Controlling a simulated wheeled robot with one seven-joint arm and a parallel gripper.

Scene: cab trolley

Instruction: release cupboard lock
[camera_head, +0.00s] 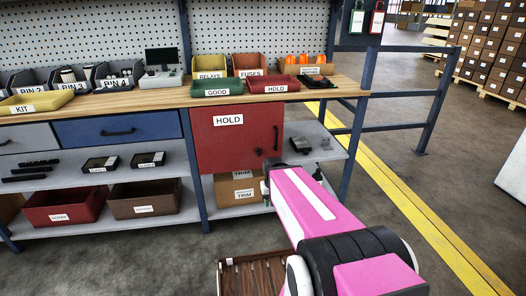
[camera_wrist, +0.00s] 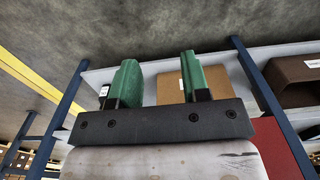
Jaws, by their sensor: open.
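The cupboard has a red door (camera_head: 237,145) labelled HOLD, under the right part of the workbench. The door looks shut. In the wrist view, part of a red panel (camera_wrist: 282,145) shows at the lower right, beside my gripper. My gripper (camera_wrist: 158,78) has two green fingers standing wide apart, with nothing held between them. A cardboard box (camera_wrist: 170,88) shows behind the fingers.
Blue posts and a rail (camera_head: 437,105) stand at the right.

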